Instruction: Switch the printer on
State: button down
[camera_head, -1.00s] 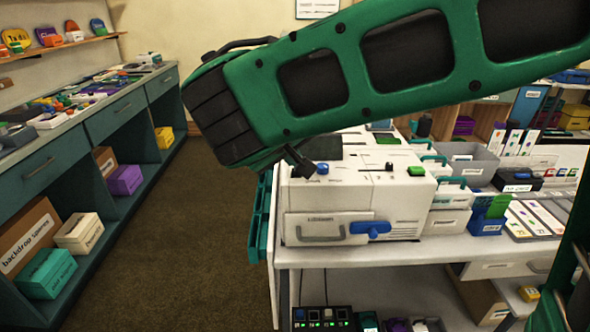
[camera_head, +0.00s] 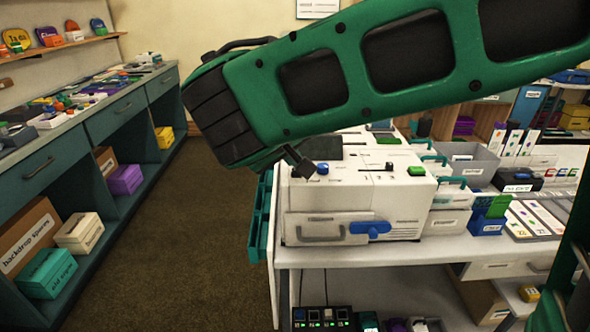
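The printer is most likely the white boxy machine (camera_head: 405,212) on the front left corner of the white table. On its top are a blue knob (camera_head: 322,168), a dark slider slot and a green button (camera_head: 416,170). Its front has a drawer with a grey handle and a blue lever (camera_head: 370,228). My green arm crosses above it and hides part of its top and back. A dark tip of my gripper (camera_head: 301,163) shows below the arm, just left of the blue knob. I cannot tell whether it touches the machine or how far apart the fingers are.
White bins with teal handles (camera_head: 448,205) and a grey bin (camera_head: 470,165) stand right of the machine. A teal rack (camera_head: 262,220) hangs at the table's left end. A dark teal counter (camera_head: 100,130) runs along the left. The brown floor between is clear.

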aim_at(295, 178)
jog(key=shift+f, duration=0.15)
jog(key=shift+s+f, duration=0.1)
jog(key=shift+f, duration=0.15)
dwell(0.5)
jog(key=shift+r, duration=3.4)
